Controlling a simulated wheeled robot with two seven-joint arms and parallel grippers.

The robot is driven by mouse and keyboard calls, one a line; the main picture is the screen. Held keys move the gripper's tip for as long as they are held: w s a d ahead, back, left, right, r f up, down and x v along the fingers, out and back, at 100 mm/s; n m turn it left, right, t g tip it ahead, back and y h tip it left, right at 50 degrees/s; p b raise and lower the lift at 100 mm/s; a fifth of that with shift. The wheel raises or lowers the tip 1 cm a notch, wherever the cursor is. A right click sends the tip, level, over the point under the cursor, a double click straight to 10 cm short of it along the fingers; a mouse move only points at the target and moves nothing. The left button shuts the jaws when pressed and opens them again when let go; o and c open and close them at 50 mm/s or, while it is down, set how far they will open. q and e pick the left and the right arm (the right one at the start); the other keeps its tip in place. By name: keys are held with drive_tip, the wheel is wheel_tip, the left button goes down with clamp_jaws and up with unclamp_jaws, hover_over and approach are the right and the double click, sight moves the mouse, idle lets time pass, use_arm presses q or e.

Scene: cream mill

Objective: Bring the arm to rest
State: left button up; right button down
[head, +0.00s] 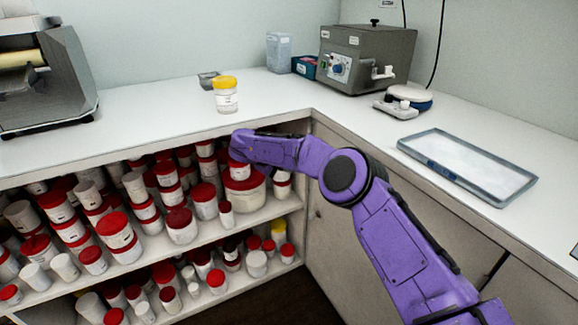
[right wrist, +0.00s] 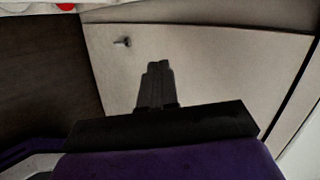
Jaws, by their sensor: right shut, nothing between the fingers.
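My right arm (head: 390,235) is purple and reaches up from the bottom right of the head view, bends at a dark round joint, and runs left to the front of the lower shelves. Its far end (head: 243,146) is in front of the containers, below the counter's edge. The gripper itself cannot be made out in the head view. In the right wrist view my right gripper (right wrist: 157,67) has its dark fingers together and empty, in front of a pale cabinet door (right wrist: 215,65) with a small knob. My left arm is not in view.
Shelves (head: 225,283) under the white counter (head: 160,120) hold several red-lidded containers. A yellow-lidded jar (head: 226,98) stands on the counter near its front edge. A grey machine (head: 366,58), a small scale (head: 403,99) and a shallow tray (head: 470,165) are on the right-hand counter.

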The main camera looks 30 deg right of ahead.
drive_tip(key=s+a+f+n+t+y+p, duration=0.1)
drive_tip(key=s+a+f+n+t+p, duration=0.25)
drive_tip(key=s+f+n, duration=0.55)
drive_tip(key=s+a+f+n+t+p, duration=0.3)
drive_tip(key=s+a+f+n+p, duration=0.15)
drive_tip(key=s+f+n, duration=0.45)
drive_tip(key=s+n+g+y+p, duration=0.2)
drive_tip(key=s+n, duration=0.7)
drive_tip(key=s, duration=2)
drive_tip(key=g+y, duration=0.2)
drive_tip(key=g, duration=0.1)
drive_tip(key=shift+s+a+f+y+p, duration=0.25)
drive_tip(key=shift+s+y+p, duration=0.05)
drive_tip(key=shift+s+y, duration=0.1)
